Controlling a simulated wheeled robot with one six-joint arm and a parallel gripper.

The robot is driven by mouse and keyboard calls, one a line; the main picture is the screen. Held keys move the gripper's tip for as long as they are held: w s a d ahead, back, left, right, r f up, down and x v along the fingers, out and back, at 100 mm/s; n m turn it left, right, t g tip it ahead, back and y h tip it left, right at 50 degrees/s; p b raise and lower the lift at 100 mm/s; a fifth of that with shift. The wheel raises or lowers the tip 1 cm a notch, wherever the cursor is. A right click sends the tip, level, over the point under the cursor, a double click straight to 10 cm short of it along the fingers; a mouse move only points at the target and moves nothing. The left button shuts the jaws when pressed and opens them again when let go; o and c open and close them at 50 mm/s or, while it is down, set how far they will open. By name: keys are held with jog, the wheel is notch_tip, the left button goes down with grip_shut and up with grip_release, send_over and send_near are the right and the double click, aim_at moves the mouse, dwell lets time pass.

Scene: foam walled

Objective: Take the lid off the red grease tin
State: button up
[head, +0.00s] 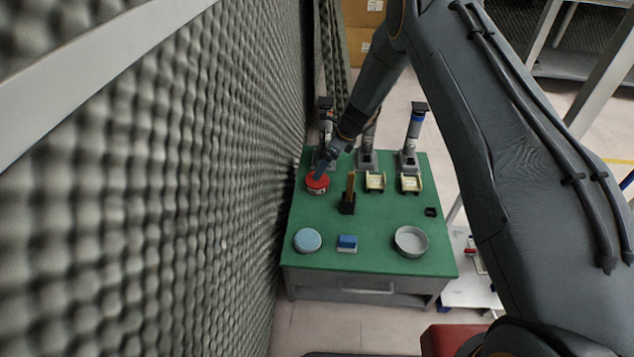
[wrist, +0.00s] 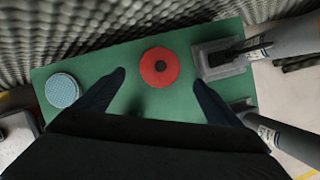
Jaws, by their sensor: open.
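The red grease tin (head: 317,184) stands near the back left of the green table, close to the foam wall. In the wrist view, the round red lid (wrist: 160,67) with a small dark centre shows from above and covers the tin. My gripper (head: 322,170) is at the tin in the head view, partly hiding its top. In the wrist view, the two dark fingers of my gripper (wrist: 158,80) are spread apart with the red lid ahead between their tips. Nothing is held. Whether the fingers touch the lid cannot be told.
On the green table (head: 325,212) are a blue-topped round tin (head: 307,240), a blue block (head: 347,243), an open grey dish (head: 411,241), and a brush in a black holder (head: 348,203). Several upright stands (head: 411,150) line the back. The foam wall (head: 230,180) borders the left edge.

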aim_at(320, 180)
jog(key=shift+b+x, duration=0.3)
jog(key=shift+x, duration=3.3)
jog(key=shift+d, duration=0.2)
jog(key=c, duration=1.1)
